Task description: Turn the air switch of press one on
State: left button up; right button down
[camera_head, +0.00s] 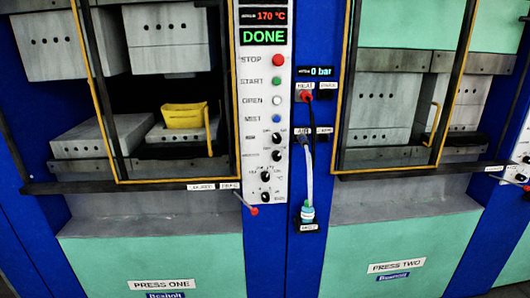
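Press one (150,220) is on the left, with its name plate on the lower teal panel. Its white control panel (264,100) shows 170 °C and a green DONE. The panel has a red STOP button, other buttons and several black knobs (266,175); some labels are too small to read. On the blue column to the right, a display (315,71) reads 0 bar. Below it are a red plug (306,97) and a small black fitting (304,139) under a label that seems to read AIR. I cannot tell for sure which part is the air switch. Neither gripper is in view.
A pale hose (308,175) runs down to a teal-capped bottle (308,212). A red-tipped lever (253,211) sticks out below the panel. A yellow piece (184,115) lies inside press one behind a yellow-edged guard. Press two (400,240) stands at right.

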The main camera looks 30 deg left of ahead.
aim_at(277, 138)
jog(key=z, duration=0.85)
jog(key=i, duration=1.05)
jog(key=u, duration=0.45)
